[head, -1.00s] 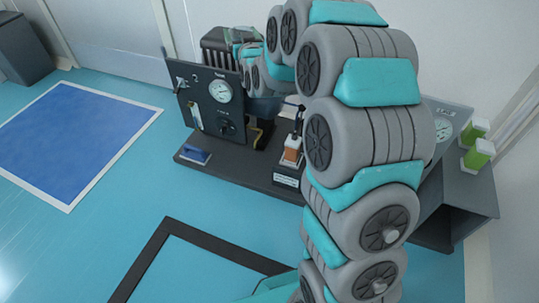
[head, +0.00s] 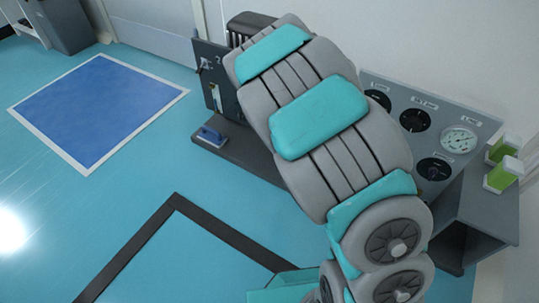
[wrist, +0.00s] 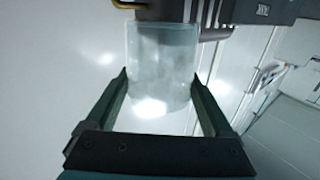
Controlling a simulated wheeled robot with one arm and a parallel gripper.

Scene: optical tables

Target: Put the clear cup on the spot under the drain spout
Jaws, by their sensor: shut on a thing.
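The clear cup (wrist: 161,62) stands between the two fingers of my gripper (wrist: 160,79) in the wrist view. The fingers are shut on its sides, and I see through its wall only faintly. Behind the cup's upper edge are a dark apparatus (wrist: 268,8) and a brass-coloured bent piece (wrist: 130,4); I cannot tell whether this is the drain spout. In the head view my arm hides the gripper, the cup and the spot under the spout.
A dark bench base (head: 236,153) carries an upright dark panel (head: 208,75), mostly behind my arm. A grey gauge console (head: 480,122) and green-filled containers (head: 503,175) stand at right. The blue floor area (head: 95,110) and floor around it are clear.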

